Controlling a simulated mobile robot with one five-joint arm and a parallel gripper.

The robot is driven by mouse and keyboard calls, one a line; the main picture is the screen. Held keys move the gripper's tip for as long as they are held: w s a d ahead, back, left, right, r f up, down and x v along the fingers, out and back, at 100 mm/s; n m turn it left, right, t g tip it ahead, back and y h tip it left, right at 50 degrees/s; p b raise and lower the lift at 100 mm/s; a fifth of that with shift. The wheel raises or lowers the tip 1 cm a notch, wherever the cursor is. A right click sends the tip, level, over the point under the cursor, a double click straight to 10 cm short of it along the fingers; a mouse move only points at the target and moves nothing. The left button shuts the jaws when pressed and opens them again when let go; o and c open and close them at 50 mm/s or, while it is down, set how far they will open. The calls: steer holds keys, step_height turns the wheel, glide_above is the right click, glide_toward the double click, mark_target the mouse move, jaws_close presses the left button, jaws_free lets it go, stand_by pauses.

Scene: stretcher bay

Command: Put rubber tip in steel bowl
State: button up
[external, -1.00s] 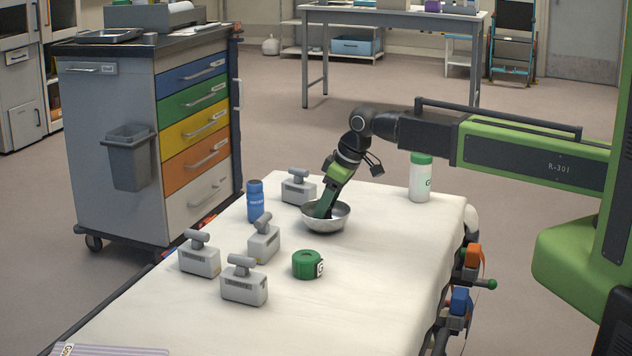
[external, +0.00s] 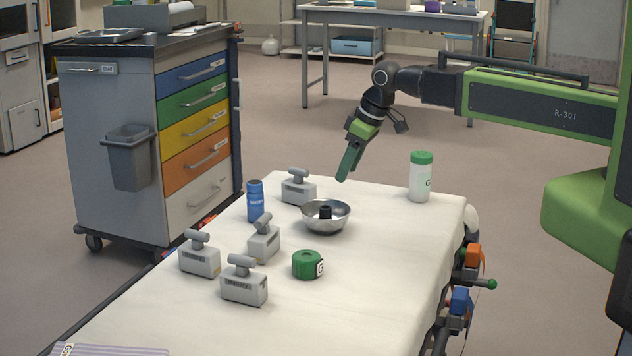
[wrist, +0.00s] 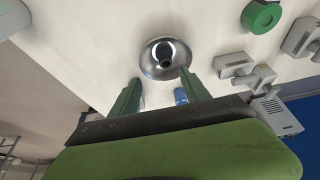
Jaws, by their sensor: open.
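The black rubber tip (external: 325,212) sits inside the steel bowl (external: 342,222), which stands on the white-covered stretcher. In the wrist view the rubber tip (wrist: 166,62) shows as a dark round shape inside the shiny bowl (wrist: 150,70). My gripper (external: 344,178) is raised above and beyond the bowl, apart from it and pointing down. In the wrist view my gripper (wrist: 158,88) has its two green fingers spread apart, with nothing between them.
Several grey devices, such as one (external: 298,188) behind the bowl, stand on the stretcher. A blue bottle (external: 255,202) is left of the bowl, a green tape roll (external: 306,265) in front, and a white bottle with a green cap (external: 420,178) to the right.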

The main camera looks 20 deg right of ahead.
steer(key=s+d+f+m+g+h, duration=0.1)
steer(key=d+m, duration=0.3)
steer(key=d, duration=1.4)
steer(key=s+d+m+g+h, duration=0.2)
steer(key=d+m, duration=0.2)
steer(key=d, duration=1.4)
steer(key=shift+s+f+m, duration=0.35)
steer(key=shift+m, duration=0.05)
step_height(320, 180, up, 3)
steer(key=p, duration=0.3)
steer(key=shift+r, duration=0.1)
